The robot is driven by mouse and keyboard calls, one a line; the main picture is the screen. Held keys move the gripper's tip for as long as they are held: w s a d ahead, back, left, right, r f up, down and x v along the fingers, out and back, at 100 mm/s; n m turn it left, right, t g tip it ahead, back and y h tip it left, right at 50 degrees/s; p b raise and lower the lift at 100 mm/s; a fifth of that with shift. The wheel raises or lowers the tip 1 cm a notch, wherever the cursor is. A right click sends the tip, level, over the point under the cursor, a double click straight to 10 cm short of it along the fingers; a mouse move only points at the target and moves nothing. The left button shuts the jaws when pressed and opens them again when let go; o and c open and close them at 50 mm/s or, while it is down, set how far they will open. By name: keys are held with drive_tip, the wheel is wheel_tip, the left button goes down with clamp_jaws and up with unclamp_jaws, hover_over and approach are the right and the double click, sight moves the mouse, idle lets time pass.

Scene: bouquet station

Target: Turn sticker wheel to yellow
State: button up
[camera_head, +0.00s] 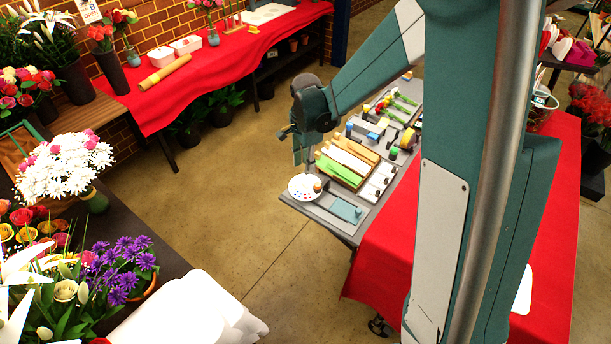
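The sticker wheel (298,194) is a round white disc with small coloured dots near its edge. It lies at the near left end of the grey work table. A small orange-brown knob or block (317,186) shows at its right side. The dots are too small to tell which colour is selected. My gripper (302,163) hangs at the end of the teal arm, just above and behind the wheel in the picture. It appears apart from the wheel, though the gap is hard to judge. Its fingers are dark and small, so their opening cannot be made out.
Right of the wheel, the table holds a wooden tray (338,176) with green and white pieces, a blue-grey plate (346,210) and several small tools and blocks. A red-covered table (385,245) stands nearby. Flowers fill the left side. The floor between is clear.

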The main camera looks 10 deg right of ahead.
sight(306, 180)
drive_tip(key=shift+s+f, duration=0.1)
drive_tip(key=shift+s, duration=0.3)
drive_tip(key=shift+f, duration=0.15)
drive_tip(key=shift+w+f, duration=0.15)
drive_tip(key=shift+f, duration=3.6)
drive_tip(key=c, duration=0.6)
